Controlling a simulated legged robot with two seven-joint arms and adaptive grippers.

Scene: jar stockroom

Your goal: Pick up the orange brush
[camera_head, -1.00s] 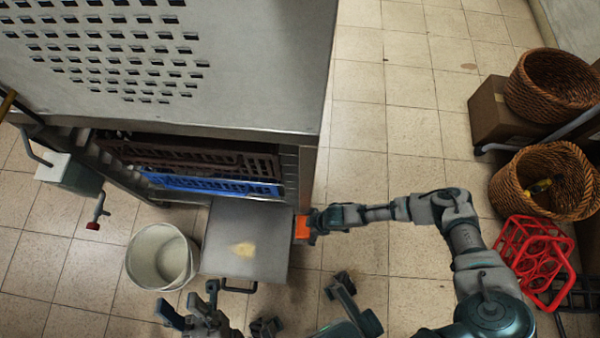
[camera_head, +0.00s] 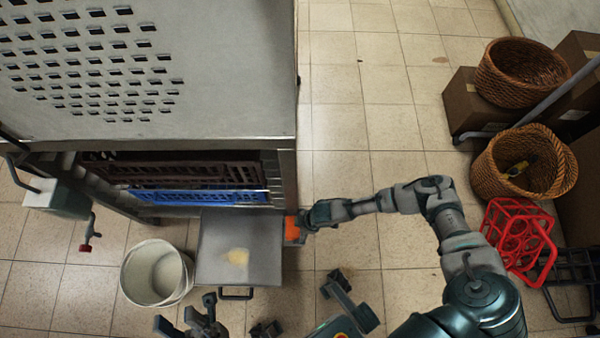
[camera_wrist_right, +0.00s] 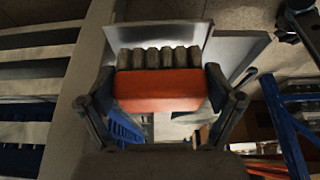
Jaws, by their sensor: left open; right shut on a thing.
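The orange brush (camera_wrist_right: 160,90) is an orange block with a row of grey bristle tufts. In the right wrist view it sits between both fingers of my right gripper (camera_wrist_right: 162,98), which is shut on it. In the head view the brush (camera_head: 292,230) shows at the tip of my right gripper (camera_head: 302,222), by the right edge of the metal tray. My left gripper (camera_head: 184,318) is at the bottom of the head view, open and empty, below the bucket and tray.
A metal tray (camera_head: 215,265) with a yellowish patch juts from the steel cabinet (camera_head: 220,100). A white bucket (camera_head: 135,280) stands left of it. Wicker baskets (camera_head: 560,175), cardboard boxes (camera_head: 470,105) and a red bottle carrier (camera_head: 520,240) stand at the right. Tiled floor between is free.

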